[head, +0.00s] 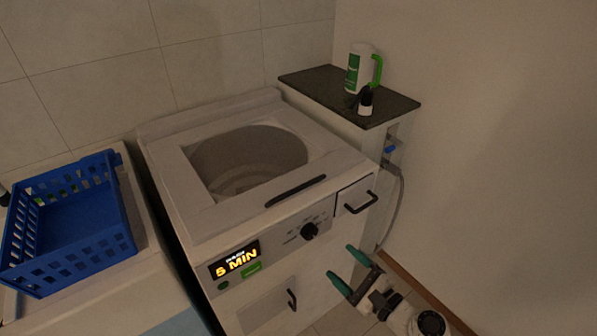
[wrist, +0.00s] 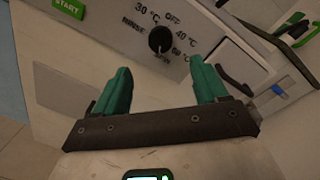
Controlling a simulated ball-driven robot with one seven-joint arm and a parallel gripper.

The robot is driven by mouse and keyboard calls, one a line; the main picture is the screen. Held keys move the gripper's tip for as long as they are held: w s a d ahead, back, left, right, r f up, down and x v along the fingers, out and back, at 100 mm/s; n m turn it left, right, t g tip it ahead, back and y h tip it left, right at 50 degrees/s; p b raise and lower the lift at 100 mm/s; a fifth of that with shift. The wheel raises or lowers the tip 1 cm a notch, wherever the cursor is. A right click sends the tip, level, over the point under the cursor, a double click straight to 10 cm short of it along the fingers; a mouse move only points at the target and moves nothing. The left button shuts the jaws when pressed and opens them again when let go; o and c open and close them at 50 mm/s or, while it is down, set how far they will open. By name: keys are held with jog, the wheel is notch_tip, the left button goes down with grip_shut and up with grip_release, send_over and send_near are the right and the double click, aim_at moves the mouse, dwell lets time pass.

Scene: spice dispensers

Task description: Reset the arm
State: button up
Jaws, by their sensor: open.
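My gripper (head: 348,268) has two green fingers and is open and empty. In the head view it is at the lower right, in front of the right end of the washing machine (head: 172,185). In the wrist view my gripper (wrist: 162,88) has its fingers spread wide apart, with the machine's front panel beyond them. The black dial (wrist: 160,40) shows between and above the fingertips; no contact is visible. In the head view the dial (head: 309,231) is left of my gripper.
A blue basket (head: 75,222) stands at the left. A dark shelf (head: 318,82) at the back right holds a white bottle with a green handle (head: 358,72) and a small dark bottle (head: 366,101). A drawer handle (head: 361,203) sticks out above my gripper. A wall rises at the right.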

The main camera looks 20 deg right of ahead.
jog(key=s+a+f+n+g, duration=0.2)
jog(key=s+f+n+g, duration=0.15)
jog(key=s+n, duration=0.3)
jog(key=s+a+f+n+g, duration=0.3)
jog(key=s+n+g, duration=0.2)
jog(key=n, duration=0.2)
jog(key=s+d+r+n+g+h, duration=0.1)
jog(key=s+d+n+g+h, duration=0.2)
jog(key=s, duration=0.5)
jog(key=s+d+n+g+h, duration=0.3)
jog(key=s+d+n, duration=0.3)
jog(key=s, duration=0.2)
jog(key=shift+s+r+n+g+h, duration=0.3)
jog(key=shift+s+r+n+g, duration=0.05)
jog(key=shift+g, duration=0.1)
